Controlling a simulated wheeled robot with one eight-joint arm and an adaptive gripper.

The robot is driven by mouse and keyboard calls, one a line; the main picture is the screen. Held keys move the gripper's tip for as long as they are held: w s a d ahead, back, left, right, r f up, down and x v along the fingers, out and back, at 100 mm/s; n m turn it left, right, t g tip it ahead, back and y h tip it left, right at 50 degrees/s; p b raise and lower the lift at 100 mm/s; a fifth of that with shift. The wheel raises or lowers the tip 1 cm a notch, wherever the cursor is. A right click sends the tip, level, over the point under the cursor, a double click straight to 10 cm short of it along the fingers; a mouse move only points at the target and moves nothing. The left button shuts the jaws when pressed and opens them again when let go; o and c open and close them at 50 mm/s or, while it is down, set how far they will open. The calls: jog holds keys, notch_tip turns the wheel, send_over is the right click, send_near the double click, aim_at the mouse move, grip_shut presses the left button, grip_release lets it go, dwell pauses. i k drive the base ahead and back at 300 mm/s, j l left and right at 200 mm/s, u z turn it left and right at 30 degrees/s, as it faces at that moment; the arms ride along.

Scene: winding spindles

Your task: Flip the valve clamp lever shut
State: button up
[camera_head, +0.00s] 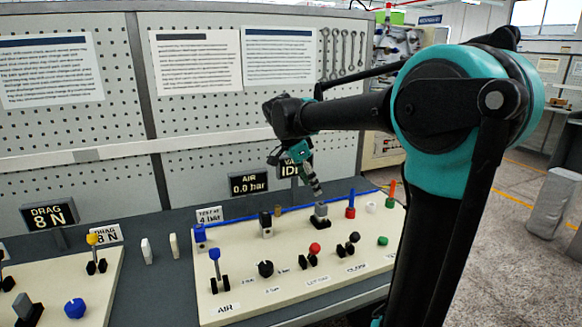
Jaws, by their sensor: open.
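My gripper (316,190) hangs from my arm over the back of the cream panel (345,288) on the bench. Its tip is just above a grey block (320,211) on a dark base; I cannot tell whether they touch. The gripper is small here and holds nothing that I can see. Several levers stand on the panel: a blue-topped one (215,262) by the AIR label, a red-topped one (314,249) and a dark one (352,241).
An AIR display (248,183) reads 0.0 bar; a display behind my gripper is partly hidden. A second panel (95,290) is at left. My arm covers the right side.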

aim_at(355, 238)
jog(key=k, duration=0.95)
